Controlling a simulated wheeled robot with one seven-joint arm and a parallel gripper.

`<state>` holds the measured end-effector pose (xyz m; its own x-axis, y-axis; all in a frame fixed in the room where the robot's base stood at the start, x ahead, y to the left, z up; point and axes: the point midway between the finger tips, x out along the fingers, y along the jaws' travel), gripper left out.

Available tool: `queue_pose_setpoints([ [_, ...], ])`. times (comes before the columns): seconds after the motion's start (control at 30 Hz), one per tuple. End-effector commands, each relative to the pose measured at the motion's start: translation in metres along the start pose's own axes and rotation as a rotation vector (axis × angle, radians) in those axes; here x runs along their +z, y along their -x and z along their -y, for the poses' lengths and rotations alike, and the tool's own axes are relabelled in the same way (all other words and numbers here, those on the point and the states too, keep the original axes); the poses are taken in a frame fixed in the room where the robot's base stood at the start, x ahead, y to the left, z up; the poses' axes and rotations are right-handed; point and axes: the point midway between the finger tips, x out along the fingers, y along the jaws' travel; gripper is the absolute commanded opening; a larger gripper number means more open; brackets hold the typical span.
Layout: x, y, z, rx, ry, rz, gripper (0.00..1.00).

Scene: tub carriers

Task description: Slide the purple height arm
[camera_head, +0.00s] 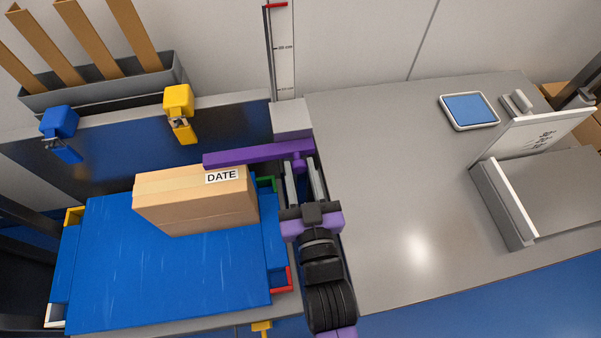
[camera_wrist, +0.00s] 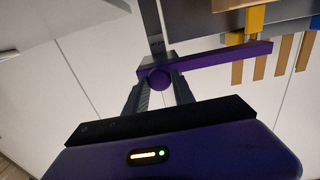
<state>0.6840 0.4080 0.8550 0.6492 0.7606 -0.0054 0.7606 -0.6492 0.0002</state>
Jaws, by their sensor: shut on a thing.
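The purple height arm (camera_head: 243,155) reaches left from the upright height scale (camera_head: 284,60) and lies over the back of a cardboard box (camera_head: 190,200) labelled DATE. Whether it touches the box top I cannot tell. My gripper (camera_head: 302,168) is shut on the arm's right end, by its round purple knob. In the wrist view the knob (camera_wrist: 158,78) sits between my two fingers, and the bar (camera_wrist: 225,58) runs off to the right. The scale's red marker (camera_head: 276,5) is at its top.
The box stands on a blue tub-like platform (camera_head: 110,270) with coloured corners. Blue (camera_head: 60,125) and yellow (camera_head: 180,108) clamps stand behind, before a grey bin (camera_head: 100,85) of cardboard strips. The grey counter at right is clear up to a tablet (camera_head: 469,110) and a white-edged stand (camera_head: 510,205).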

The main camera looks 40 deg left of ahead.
Motion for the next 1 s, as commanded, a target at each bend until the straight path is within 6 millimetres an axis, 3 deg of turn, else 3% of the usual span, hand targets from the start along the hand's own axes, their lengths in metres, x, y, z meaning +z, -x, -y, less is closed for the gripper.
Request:
queue_pose_setpoints([
  [0.03, -0.019, 0.000, 0.000, 0.001, -0.001, -0.012, 0.00],
  [0.1, -0.025, 0.000, 0.000, 0.000, 0.000, -0.013, 0.00],
  [0.43, -0.028, -0.001, 0.000, 0.000, -0.001, -0.018, 0.00],
  [0.47, -0.028, -0.001, 0.000, 0.000, -0.001, -0.019, 0.34],
  [0.53, -0.027, -0.001, 0.000, 0.000, -0.001, -0.017, 0.48],
  [0.87, -0.023, 0.001, 0.000, 0.000, 0.000, -0.008, 0.51],
  [1.0, -0.021, 0.011, -0.001, 0.001, 0.001, -0.006, 0.51],
])
